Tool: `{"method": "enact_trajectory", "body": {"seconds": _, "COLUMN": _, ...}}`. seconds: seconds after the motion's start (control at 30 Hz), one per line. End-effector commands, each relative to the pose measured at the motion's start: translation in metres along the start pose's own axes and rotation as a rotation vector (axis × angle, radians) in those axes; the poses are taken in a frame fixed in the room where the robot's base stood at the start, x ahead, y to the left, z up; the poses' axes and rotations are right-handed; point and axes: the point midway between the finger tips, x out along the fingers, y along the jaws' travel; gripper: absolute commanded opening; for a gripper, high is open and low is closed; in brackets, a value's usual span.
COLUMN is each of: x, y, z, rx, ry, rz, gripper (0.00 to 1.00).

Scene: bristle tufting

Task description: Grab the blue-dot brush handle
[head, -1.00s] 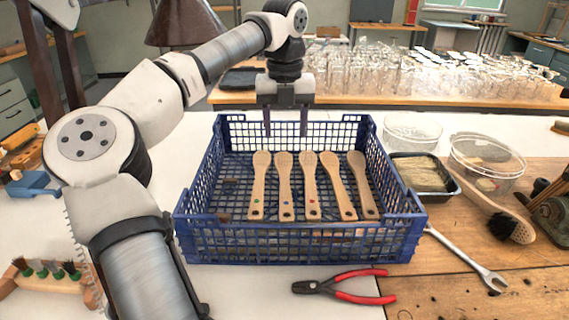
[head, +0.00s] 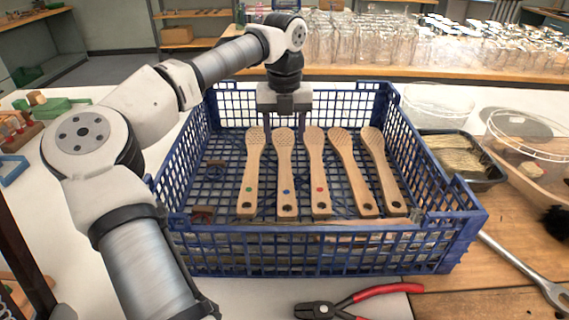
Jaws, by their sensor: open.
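Several wooden brush handles lie side by side in a blue plastic crate (head: 320,238). The blue-dot handle (head: 286,180) is second from the left, with its drilled wide end toward the back and its blue dot near the front end. The green-dot handle (head: 251,172) lies to its left and the red-dot handle (head: 318,170) to its right. My gripper (head: 285,128) is open and empty, pointing down at the back of the crate, around the wide end of the blue-dot handle in the picture. I cannot tell its height above the handle.
Two more handles, the nearer one (head: 352,172) without a visible coloured dot, lie at the right. Red-handled pliers (head: 375,292) lie in front of the crate. A dark tray (head: 462,158) and a wrench (head: 530,272) are at the right. Glassware stands behind.

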Motion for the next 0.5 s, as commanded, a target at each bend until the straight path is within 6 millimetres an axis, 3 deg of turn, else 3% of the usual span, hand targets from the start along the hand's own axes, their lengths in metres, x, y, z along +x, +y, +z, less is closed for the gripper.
{"method": "enact_trajectory", "body": {"seconds": 0.33, "x": 0.026, "y": 0.000, "z": 0.002, "rx": 0.000, "ry": 0.000, "rz": -0.001, "gripper": 0.56}}
{"method": "enact_trajectory", "body": {"seconds": 0.5, "x": 0.051, "y": -0.001, "z": 0.006, "rx": 0.001, "ry": 0.002, "rz": -0.002, "gripper": 0.56}}
